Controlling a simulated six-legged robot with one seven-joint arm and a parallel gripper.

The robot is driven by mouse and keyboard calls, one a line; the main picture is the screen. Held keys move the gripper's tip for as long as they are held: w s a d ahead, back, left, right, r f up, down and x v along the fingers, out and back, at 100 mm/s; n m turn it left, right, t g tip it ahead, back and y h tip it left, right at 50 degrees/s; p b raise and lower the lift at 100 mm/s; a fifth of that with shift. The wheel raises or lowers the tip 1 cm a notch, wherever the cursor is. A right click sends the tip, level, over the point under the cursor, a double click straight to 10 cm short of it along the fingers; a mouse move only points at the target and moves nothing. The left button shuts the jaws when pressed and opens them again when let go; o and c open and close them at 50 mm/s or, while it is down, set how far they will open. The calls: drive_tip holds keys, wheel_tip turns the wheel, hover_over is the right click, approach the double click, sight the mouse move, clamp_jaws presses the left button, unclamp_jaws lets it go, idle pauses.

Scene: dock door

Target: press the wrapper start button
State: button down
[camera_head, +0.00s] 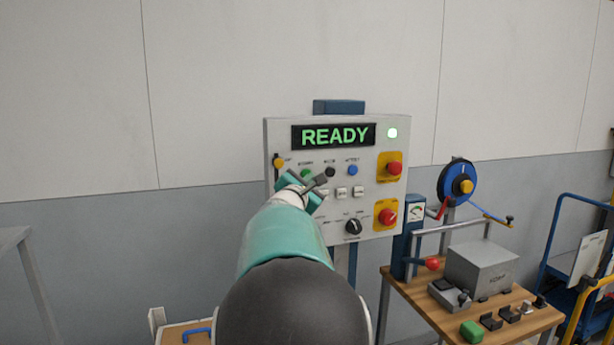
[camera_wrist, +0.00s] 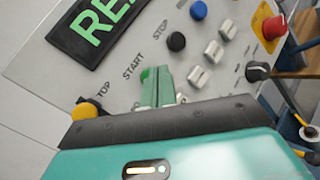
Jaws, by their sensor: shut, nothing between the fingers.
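The grey control panel (camera_head: 285,132) stands against the wall, its lit display (camera_head: 334,136) reading READY in green. The green button (camera_head: 305,174) is in its upper button row, between a yellow button (camera_head: 278,162) and a black button (camera_head: 330,172). My gripper (camera_head: 308,186) is in front of the panel, just below the green button. In the wrist view its shut, empty fingers (camera_wrist: 157,84) overlap the green button (camera_wrist: 146,73), hiding part of it, beside the label START. I cannot tell whether the fingertips touch it.
A blue button (camera_head: 352,170), several small white switches, a black knob (camera_head: 352,227) and two red buttons on yellow plates (camera_head: 390,166) share the panel. A wooden bench (camera_head: 420,300) with a grey box (camera_head: 482,268) stands at right. A blue cart (camera_head: 560,235) is farther right.

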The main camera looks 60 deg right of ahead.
drive_tip(key=shift+w, duration=0.1)
drive_tip(key=shift+w+d, duration=0.25)
idle(0.3)
drive_tip(key=shift+w+d, duration=0.3)
drive_tip(key=shift+d, duration=0.1)
idle(0.8)
drive_tip(key=shift+a, duration=0.1)
drive_tip(key=shift+s+a, duration=0.6)
drive_tip(key=shift+s, duration=0.1)
